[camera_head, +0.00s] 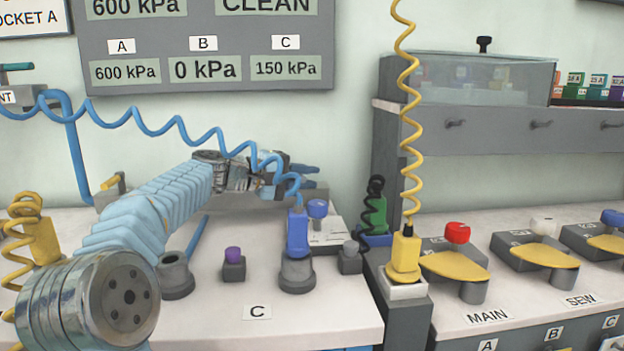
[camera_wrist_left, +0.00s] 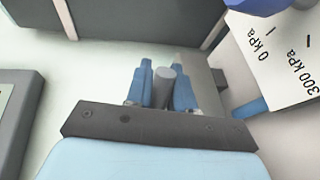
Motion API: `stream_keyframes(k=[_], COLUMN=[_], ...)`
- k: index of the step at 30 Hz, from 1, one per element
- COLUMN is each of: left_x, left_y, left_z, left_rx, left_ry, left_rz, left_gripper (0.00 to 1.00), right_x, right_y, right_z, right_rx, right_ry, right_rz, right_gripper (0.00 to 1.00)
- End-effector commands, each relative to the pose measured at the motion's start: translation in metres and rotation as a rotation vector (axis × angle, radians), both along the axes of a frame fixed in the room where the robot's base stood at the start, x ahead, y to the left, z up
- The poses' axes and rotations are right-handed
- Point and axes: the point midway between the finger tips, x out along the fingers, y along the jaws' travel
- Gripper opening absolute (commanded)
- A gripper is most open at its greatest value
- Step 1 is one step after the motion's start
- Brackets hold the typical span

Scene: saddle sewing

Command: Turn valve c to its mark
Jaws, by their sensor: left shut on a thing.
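My left gripper (camera_head: 296,170) is at the back of the left bench, its arm reaching in from the left. In the left wrist view its blue fingers (camera_wrist_left: 164,88) are shut on a grey rod (camera_wrist_left: 164,86) standing between them. The rod looks like a valve handle; its base and any mark for it are hidden, and I cannot confirm that it is valve c. The wall display (camera_head: 285,69) reads 150 kPa under C. A white plate (camera_wrist_left: 280,55) marked 0 kPa and 300 kPa lies right of the fingers. My right gripper is not in view.
A blue knob (camera_head: 317,208) stands by the plate. A blue hose connector (camera_head: 297,232) with a coiled hose is in front. A yellow-handled lever (camera_head: 113,184) is left of my arm. A yellow connector (camera_head: 405,256) and several yellow pads are at right.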

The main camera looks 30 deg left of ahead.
Motion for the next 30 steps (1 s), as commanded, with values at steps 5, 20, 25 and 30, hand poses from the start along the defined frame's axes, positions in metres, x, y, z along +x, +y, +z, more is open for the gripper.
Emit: stream_keyframes(k=[5, 20, 25, 30], left_x=[-0.0033, -0.0064, -0.0063, -0.0062], left_y=[0.0014, 0.0015, 0.0016, 0.0013], left_z=[-0.0009, -0.0015, -0.0016, -0.0010], left_rx=[0.000, 0.000, 0.000, 0.000], left_ry=[0.005, 0.004, 0.004, 0.002], left_rz=[-0.083, -0.142, -0.142, -0.143], left_gripper=[0.00, 0.00, 0.27, 0.28], right_x=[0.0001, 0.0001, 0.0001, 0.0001], right_y=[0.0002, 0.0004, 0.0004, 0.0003], right_z=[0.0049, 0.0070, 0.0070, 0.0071], right_rx=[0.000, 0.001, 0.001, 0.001], right_ry=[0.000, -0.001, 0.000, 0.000], right_rz=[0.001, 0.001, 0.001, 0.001], right_gripper=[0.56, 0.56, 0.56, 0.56])
